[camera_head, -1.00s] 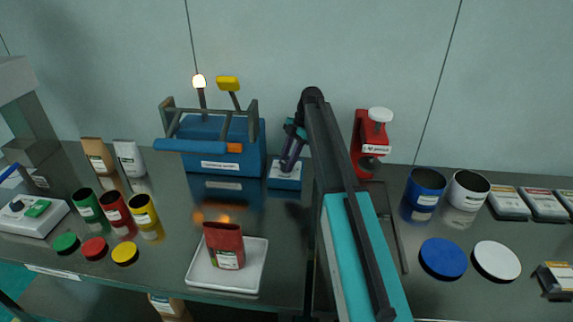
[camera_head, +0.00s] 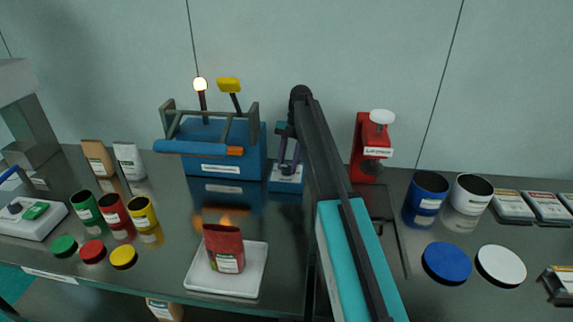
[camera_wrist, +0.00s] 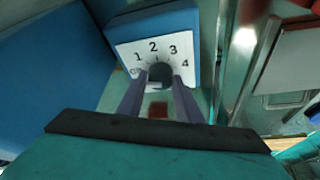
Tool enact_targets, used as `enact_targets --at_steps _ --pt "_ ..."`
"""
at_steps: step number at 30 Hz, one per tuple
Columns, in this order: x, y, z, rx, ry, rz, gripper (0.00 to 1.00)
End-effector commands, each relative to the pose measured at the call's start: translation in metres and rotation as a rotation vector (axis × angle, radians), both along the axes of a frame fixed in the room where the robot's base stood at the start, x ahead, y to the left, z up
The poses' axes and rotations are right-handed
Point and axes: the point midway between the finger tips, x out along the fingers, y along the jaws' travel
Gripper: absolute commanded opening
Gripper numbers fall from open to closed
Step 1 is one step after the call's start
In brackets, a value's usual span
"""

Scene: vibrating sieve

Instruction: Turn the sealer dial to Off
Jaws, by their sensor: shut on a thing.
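The sealer (camera_head: 213,170) is a blue box with a lever arm at the back of the bench. Its dial box (camera_head: 287,184) is a small blue block just right of it. In the wrist view the white dial plate (camera_wrist: 126,52) shows 1, 2, 3, 4 and a partly hidden mark at the left. The dark round dial (camera_wrist: 160,72) is at the plate's middle. My gripper (camera_wrist: 158,80) is shut on the dial, one finger on each side. The dial's pointer cannot be made out. In the head view my gripper (camera_head: 288,152) is over the dial box.
A red press (camera_head: 370,145) stands right of my arm. A white tray (camera_head: 200,282) with a red pouch (camera_head: 224,248) is in front of the sealer. Several open cans and lids lie at both sides. A metal post (camera_wrist: 243,65) is close right of the dial box.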

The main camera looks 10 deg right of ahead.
Motion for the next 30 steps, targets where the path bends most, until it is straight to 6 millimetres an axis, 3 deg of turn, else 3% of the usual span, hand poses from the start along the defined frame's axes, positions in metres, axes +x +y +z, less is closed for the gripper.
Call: enact_targets --at_steps 7,8,11,23,30 --pt "0.003 -0.002 0.001 -0.003 -0.009 -0.005 0.10" --pt "0.003 -0.002 0.001 -0.002 -0.008 -0.005 0.35" --pt "0.003 -0.001 0.001 -0.002 -0.006 -0.003 0.50" --pt "0.001 0.000 0.004 -0.001 -0.003 -0.003 0.50" --pt "0.002 0.000 0.024 -0.001 -0.004 -0.003 0.50"
